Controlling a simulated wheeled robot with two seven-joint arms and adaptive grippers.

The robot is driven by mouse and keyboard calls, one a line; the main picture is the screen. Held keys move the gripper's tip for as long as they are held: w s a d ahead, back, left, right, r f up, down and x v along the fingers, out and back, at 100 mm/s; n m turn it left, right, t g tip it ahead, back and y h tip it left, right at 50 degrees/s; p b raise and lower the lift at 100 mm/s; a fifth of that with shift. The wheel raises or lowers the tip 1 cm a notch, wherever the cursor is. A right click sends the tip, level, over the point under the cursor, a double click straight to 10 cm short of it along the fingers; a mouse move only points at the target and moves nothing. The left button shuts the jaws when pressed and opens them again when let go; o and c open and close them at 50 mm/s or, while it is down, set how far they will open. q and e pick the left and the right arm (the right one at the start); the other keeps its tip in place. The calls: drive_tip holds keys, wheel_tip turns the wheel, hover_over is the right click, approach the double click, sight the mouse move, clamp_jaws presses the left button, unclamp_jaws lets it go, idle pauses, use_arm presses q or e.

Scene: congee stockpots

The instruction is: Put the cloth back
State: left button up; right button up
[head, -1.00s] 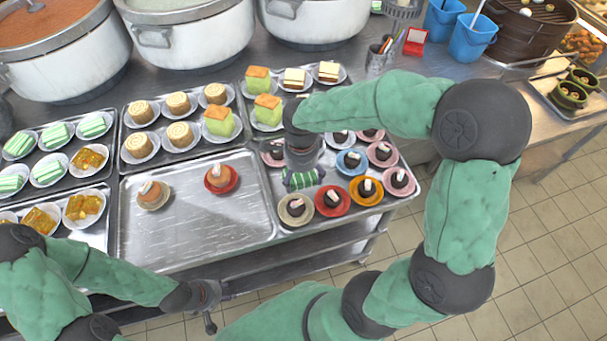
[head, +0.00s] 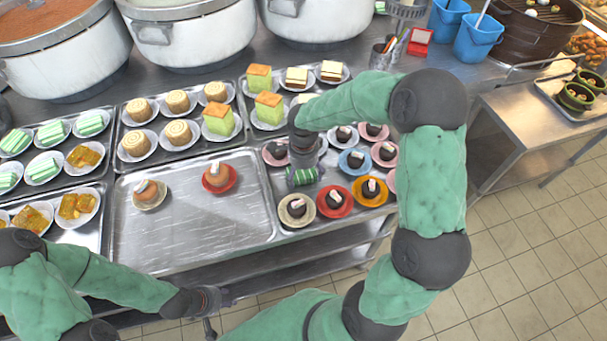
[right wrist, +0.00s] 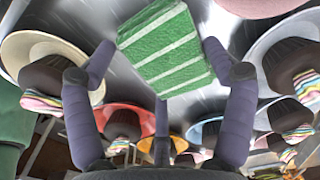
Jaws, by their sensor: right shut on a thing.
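A green cloth with white stripes, a folded blocky piece, shows in the head view (head: 303,176) over the tray of dark cupcakes. It also shows large in the right wrist view (right wrist: 168,50). My right gripper (head: 302,168) points down and is shut on the cloth; its fingers (right wrist: 165,75) sit on either side of it. I cannot tell whether the cloth touches the tray. My left gripper (head: 218,312) is empty, with its fingers apart, beyond the front edge of the counter.
Cupcakes on coloured saucers (head: 334,202) stand close around the right gripper. The tray to the left (head: 205,235) has two small cakes and much bare metal. Other trays hold green striped cakes (head: 45,168) and rolls. Large pots (head: 190,35) stand behind; a side table (head: 520,110) is at right.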

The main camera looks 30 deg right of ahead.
sight(304, 176)
drive_tip(key=shift+r, duration=0.1)
drive_tip(key=o, duration=1)
drive_tip(key=shift+c, duration=0.2)
drive_tip(key=shift+r, duration=0.35)
wheel_tip(304, 176, up, 11)
drive_tip(key=p, duration=0.4)
drive_tip(key=shift+r, duration=0.2)
